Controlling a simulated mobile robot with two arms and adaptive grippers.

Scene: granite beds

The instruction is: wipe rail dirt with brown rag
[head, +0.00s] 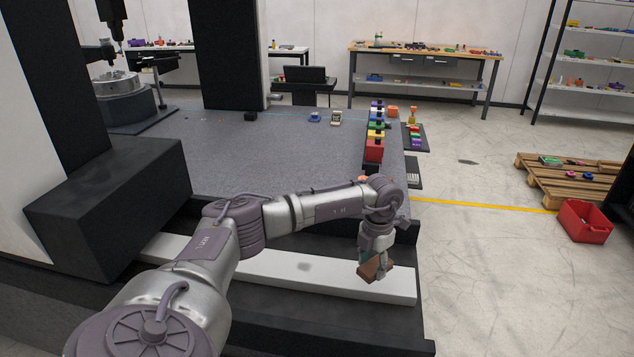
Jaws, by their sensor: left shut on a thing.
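The rail (330,283) is a long light grey bar that runs across the front of the granite bed. My left gripper (372,262) points down over the right part of the rail. It is shut on the brown rag (376,272), which hangs below its fingers. The rag is at or just above the rail; I cannot tell whether it touches. My right gripper is not in view.
The grey granite bed (270,150) lies behind the rail, with a row of coloured blocks (375,135) along its right edge. A pallet (570,178) and a red crate (584,221) stand on the floor at right. A dark block (110,205) stands at left.

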